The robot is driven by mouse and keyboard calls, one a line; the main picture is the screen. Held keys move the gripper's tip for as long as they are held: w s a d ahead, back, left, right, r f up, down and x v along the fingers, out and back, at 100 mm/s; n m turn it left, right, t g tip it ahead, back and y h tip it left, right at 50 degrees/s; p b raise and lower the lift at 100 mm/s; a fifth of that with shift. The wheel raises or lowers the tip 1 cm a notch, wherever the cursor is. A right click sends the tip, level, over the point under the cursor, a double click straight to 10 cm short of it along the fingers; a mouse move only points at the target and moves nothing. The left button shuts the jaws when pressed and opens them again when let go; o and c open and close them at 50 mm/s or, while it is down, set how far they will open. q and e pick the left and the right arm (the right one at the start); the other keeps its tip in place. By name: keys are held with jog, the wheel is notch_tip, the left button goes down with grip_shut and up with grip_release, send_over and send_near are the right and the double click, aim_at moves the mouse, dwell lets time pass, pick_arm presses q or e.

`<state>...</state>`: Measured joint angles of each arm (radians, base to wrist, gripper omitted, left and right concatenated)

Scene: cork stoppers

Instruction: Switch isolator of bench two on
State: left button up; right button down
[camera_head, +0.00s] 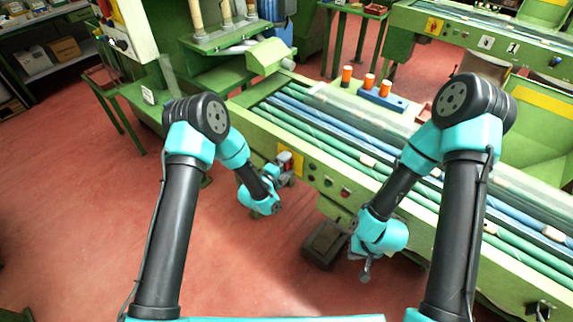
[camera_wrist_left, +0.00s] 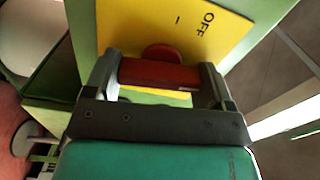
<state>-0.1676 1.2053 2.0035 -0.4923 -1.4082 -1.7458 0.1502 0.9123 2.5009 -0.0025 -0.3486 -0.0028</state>
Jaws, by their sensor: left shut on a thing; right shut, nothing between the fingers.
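The isolator on the near green bench has a yellow plate (camera_head: 297,160) with a red handle. In the left wrist view the yellow plate (camera_wrist_left: 205,35) shows the word OFF and a short stroke mark. The red handle (camera_wrist_left: 160,73) lies crosswise between the fingers of my left gripper (camera_wrist_left: 162,80), which is shut on it. In the head view my left gripper (camera_head: 284,176) is at the bench's front side and covers part of the isolator. My right gripper (camera_head: 366,271) is shut and empty, pointing down in front of the bench.
Push buttons (camera_head: 328,181) sit on the bench front right of the isolator. A dark box (camera_head: 325,243) stands on the floor below. Orange spools (camera_head: 368,82) stand on a blue block on the bench. The red floor at left is clear.

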pick_arm(q)
jog(key=shift+m, duration=0.8)
jog(key=o, duration=0.9)
jog(key=shift+s+a, duration=0.1)
jog(key=v, duration=1.7)
jog(key=shift+s, duration=0.1)
jog(key=shift+a+f, duration=0.1)
